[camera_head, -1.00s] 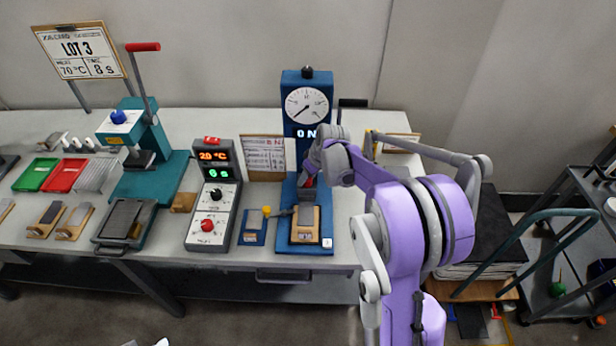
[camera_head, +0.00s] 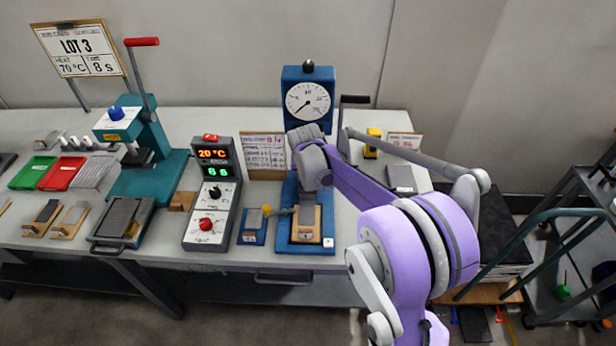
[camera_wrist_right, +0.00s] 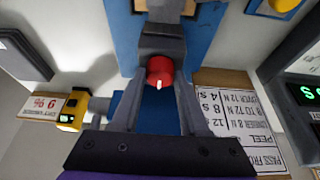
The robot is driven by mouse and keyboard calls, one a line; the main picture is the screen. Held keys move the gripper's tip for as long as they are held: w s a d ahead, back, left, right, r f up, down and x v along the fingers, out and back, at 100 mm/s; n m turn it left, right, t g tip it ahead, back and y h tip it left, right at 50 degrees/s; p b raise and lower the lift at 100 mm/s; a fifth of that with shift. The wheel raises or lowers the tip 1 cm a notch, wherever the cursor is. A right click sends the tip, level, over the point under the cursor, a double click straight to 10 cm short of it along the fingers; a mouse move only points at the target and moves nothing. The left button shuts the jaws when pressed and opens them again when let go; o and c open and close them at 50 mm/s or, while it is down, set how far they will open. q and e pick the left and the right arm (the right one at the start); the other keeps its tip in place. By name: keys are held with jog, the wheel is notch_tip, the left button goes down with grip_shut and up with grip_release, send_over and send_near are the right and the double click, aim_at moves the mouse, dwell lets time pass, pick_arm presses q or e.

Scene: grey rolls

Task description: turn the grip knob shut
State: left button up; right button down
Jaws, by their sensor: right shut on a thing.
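The grip knob (camera_wrist_right: 159,71) is red with a pale mark, on the blue peel tester, in the right wrist view. The fingers of my right gripper (camera_wrist_right: 161,86) are on both sides of it and shut on it. In the head view, the blue tester (camera_head: 307,72) with its round dial (camera_head: 307,103) stands at the back of the bench. My right wrist (camera_head: 312,163) is in front of its column and hides the knob and the fingers there. My left gripper is not in view.
A control box (camera_head: 212,190) with a lit display stands left of the tester, with a small blue block (camera_head: 253,227) between them. A teal press (camera_head: 145,140) is further left. A yellow gauge (camera_head: 373,142) and grey slab (camera_head: 400,178) lie to the right.

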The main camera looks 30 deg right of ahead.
jog(key=m, duration=0.2)
jog(key=m+g+h, duration=0.1)
jog(key=m, duration=0.1)
jog(key=shift+w+a+m, duration=0.1)
jog(key=shift+a+m, duration=0.05)
jog(key=shift+m, duration=0.15)
jog(key=m+g, duration=0.1)
jog(key=m, duration=0.3)
jog(key=shift+w+g+h, duration=0.1)
jog(key=shift+g+h, duration=0.3)
jog(key=shift+c, duration=2)
grip_release()
jog(key=v, duration=1.1)
jog(key=shift+w+a+f, duration=0.1)
jog(key=shift+f, duration=0.05)
